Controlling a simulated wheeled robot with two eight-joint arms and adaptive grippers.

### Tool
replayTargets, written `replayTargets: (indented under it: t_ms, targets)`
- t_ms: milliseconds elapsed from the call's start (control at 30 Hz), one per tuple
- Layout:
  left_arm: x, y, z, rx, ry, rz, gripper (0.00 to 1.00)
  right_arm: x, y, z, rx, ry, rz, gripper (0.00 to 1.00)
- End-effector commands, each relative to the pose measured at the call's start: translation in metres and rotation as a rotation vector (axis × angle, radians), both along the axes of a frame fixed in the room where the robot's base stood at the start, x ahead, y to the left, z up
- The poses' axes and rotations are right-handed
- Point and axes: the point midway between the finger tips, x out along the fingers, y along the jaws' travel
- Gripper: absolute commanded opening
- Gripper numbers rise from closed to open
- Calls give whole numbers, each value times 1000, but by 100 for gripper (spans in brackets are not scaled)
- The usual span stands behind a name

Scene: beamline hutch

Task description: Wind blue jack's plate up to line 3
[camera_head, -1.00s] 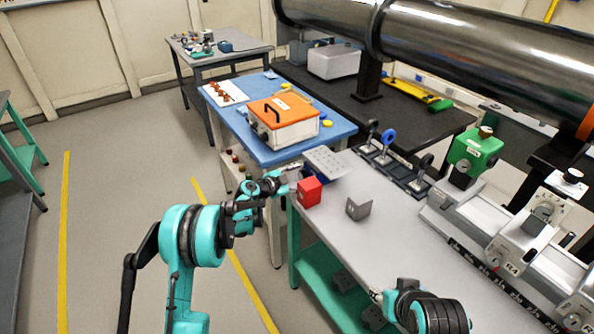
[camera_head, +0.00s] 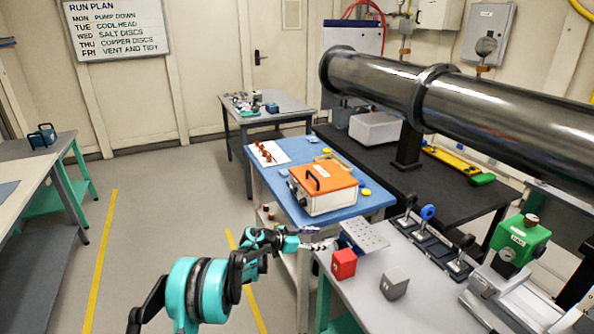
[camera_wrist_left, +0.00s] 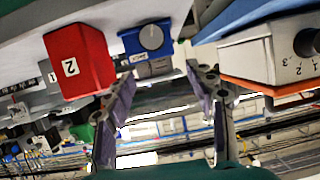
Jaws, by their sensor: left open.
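In the left wrist view the blue jack (camera_wrist_left: 132,42) shows a round grey knob (camera_wrist_left: 151,37) and a small label. The plate's height against any numbered line cannot be read. My left gripper (camera_head: 325,240) is at the bench's left edge, beside the jack and a red block. In its wrist view my left gripper (camera_wrist_left: 162,75) is open and empty, its fingers apart, with the knob beyond them. My right gripper is out of view.
A red block (camera_head: 344,264) marked 2 (camera_wrist_left: 78,62) and a grey block (camera_head: 394,284) stand close by on the bench (camera_head: 372,300). An orange-lidded box (camera_head: 325,190) sits on the blue table behind. Lens holders (camera_head: 428,213) and a green unit (camera_head: 520,240) stand right.

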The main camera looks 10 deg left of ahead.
Motion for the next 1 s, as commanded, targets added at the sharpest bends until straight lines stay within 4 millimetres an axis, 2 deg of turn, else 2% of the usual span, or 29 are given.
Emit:
replayTargets:
  t_ms: [467,767,1000]
  targets:
    - [9,2,99,-70,-210,136,55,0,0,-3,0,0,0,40]
    - [7,13,161,-106,-326,257,55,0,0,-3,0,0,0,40]
    - [-3,29,209,-127,-404,380,55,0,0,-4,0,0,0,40]
